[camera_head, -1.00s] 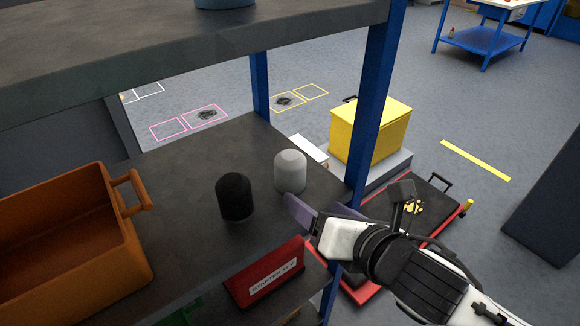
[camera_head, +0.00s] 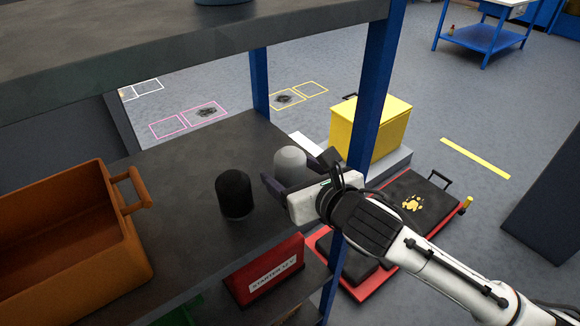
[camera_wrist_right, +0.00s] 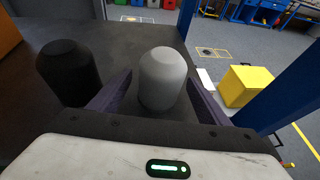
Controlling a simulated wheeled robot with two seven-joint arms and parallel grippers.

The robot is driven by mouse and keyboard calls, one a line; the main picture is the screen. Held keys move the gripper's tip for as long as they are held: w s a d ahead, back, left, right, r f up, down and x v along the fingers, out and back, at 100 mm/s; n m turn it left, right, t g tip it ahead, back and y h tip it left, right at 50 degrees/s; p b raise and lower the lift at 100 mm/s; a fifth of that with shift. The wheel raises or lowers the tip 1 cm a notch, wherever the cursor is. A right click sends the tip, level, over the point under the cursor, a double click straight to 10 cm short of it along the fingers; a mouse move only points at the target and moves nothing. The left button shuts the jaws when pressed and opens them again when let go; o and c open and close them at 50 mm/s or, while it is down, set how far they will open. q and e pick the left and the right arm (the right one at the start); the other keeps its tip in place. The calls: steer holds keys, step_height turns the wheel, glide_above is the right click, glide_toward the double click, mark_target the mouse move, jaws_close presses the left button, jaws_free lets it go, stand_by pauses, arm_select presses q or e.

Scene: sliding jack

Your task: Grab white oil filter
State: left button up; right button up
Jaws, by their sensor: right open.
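The white oil filter (camera_head: 290,163) stands upright on the dark shelf (camera_head: 190,180), near its right end. It also shows in the right wrist view (camera_wrist_right: 163,80), between the two purple fingers. My right gripper (camera_head: 298,172) is open around the filter, with one finger on each side and a gap to the right finger. The gripper hides the filter's lower part in the head view. A black oil filter (camera_head: 235,194) stands just left of the white one, outside the left finger; it also shows in the right wrist view (camera_wrist_right: 68,72). My left gripper is not in view.
An orange crate (camera_head: 75,240) stands on the shelf at left. A blue shelf post (camera_head: 372,95) rises close to my right arm. An upper shelf (camera_head: 200,50) hangs above. A red starter box (camera_head: 265,275) sits below.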

steer(key=shift+w+a+f, duration=0.25)
steer(key=shift+w, duration=0.25)
steer(key=c, duration=1.4)
steer(key=shift+r, duration=0.1)
steer(key=shift+r, duration=0.1)
